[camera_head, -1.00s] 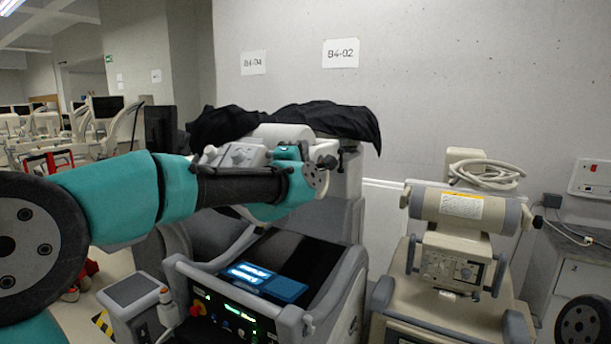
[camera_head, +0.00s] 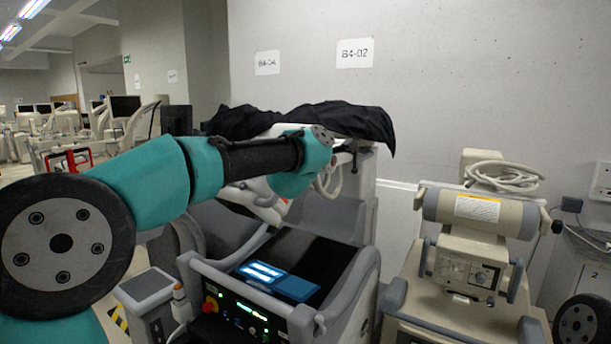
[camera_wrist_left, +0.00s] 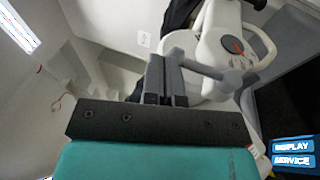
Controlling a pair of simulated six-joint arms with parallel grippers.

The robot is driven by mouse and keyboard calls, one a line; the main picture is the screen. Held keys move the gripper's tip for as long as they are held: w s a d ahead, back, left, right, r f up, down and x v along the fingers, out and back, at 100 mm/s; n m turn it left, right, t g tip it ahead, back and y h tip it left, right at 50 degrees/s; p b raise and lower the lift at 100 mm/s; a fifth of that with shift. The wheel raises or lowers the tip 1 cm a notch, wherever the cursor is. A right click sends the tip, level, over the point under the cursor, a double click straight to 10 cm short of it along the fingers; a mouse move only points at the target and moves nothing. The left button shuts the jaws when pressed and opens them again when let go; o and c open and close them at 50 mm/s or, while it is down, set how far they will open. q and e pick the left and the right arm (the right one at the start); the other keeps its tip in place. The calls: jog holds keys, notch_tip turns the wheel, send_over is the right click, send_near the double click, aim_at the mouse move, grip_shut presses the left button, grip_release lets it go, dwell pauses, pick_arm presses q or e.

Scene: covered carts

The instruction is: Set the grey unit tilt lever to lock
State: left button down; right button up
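The grey unit (camera_head: 330,212) stands in the middle of the head view, partly under a black cover. My left arm reaches across its upper part and hides my left gripper there. In the left wrist view the gripper's two dark fingers (camera_wrist_left: 165,80) are close together, with no clear gap. A grey lever with a rounded knob (camera_wrist_left: 232,80) slants right from beside the fingertips. Whether the fingers touch it I cannot tell. Behind it is a white housing with a round dark dial (camera_wrist_left: 236,46) and an orange-red pointer. Its markings are too small to read. My right gripper is not in view.
The black cover (camera_head: 350,122) drapes over the unit's top. A beige unit (camera_head: 470,265) with coiled cable stands to the right. A wall is close behind.

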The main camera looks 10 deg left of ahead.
pick_arm(q)
jog(key=shift+w+r, duration=0.15)
jog(key=shift+r, duration=0.05)
dwell(0.4)
jog(key=s+a+r, duration=0.2)
jog(key=s+r, duration=0.1)
jog(key=s, duration=1)
jog(key=shift+s, duration=0.35)
